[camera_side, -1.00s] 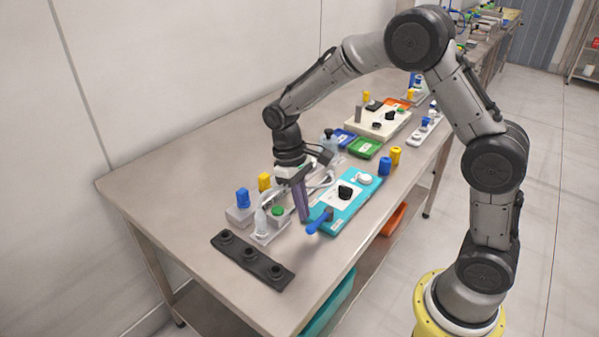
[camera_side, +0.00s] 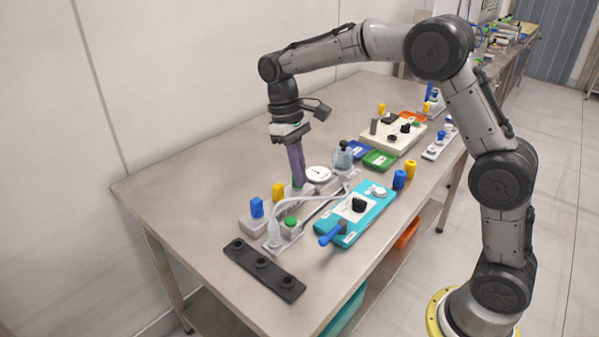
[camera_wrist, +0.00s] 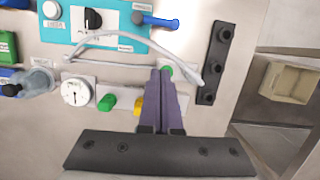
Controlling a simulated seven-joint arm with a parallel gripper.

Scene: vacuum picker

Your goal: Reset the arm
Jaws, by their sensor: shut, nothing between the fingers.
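My gripper (camera_side: 298,183) points down in the side view, above the back row of fittings on the steel table (camera_side: 190,190). Its purple fingers are together with nothing between them. In the wrist view the shut fingers (camera_wrist: 160,72) reach up near a white tube (camera_wrist: 195,45). A teal panel (camera_side: 362,222) with a black knob and a blue handle (camera_side: 332,234) lies in front of the gripper. A round white gauge (camera_side: 318,174) sits just right of the fingers. How far the fingertips are above the fittings is hard to tell.
A black three-socket strip (camera_side: 262,268) lies at the near left. Blue (camera_side: 256,208) and yellow (camera_side: 278,193) blocks stand left of the fingers. A clear bottle (camera_side: 342,156) and a green tray (camera_side: 379,160) are to the right. The table's left part is clear.

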